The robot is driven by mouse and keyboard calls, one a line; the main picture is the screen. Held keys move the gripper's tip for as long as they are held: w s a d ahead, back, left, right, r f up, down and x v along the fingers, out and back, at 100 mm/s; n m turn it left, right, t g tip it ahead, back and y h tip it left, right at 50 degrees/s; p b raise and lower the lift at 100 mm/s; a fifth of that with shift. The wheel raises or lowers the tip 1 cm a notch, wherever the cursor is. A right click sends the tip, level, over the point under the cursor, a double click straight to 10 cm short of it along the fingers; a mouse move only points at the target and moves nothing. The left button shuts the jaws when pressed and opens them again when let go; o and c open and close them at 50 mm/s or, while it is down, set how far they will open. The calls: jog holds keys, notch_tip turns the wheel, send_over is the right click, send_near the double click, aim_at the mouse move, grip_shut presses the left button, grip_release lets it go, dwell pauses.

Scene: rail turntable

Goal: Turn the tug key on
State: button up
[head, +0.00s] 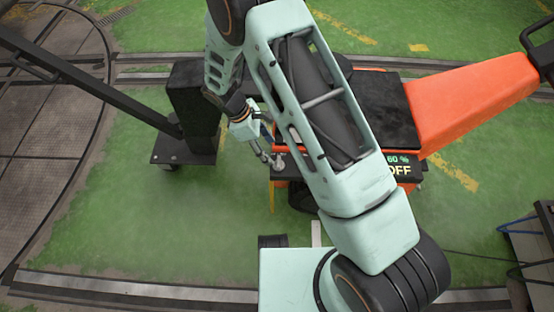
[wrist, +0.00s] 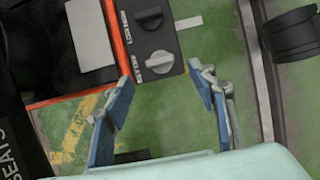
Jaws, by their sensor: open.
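The orange tug (head: 475,100) stands right of centre in the head view, partly hidden behind my arm. Its dark display (head: 400,168) reads "60 %" and "OFF". In the wrist view, its dark control panel (wrist: 183,62) carries a black knob (wrist: 149,18) and a light grey knob (wrist: 160,63). Their labels are tilted and too small to read surely, so I cannot tell which is the key. My gripper (wrist: 160,77) is open, its blue fingers apart on either side of the grey knob's end of the panel. In the head view my gripper (head: 271,158) is at the panel's left end; contact is unclear.
A black post on a wheeled base (head: 185,152) with a long dark bar stands left of my gripper. Rails cross the green floor (head: 160,210). A dark table-like object (head: 530,245) with cables is at the right edge.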

aim_at(278, 161)
jog(key=b+x, duration=0.1)
jog(key=x, duration=0.6)
jog(key=shift+d+f+b, duration=0.1)
jog(key=shift+d+b, duration=0.05)
jog(key=shift+b, duration=0.15)
jog(key=c, duration=1.2)
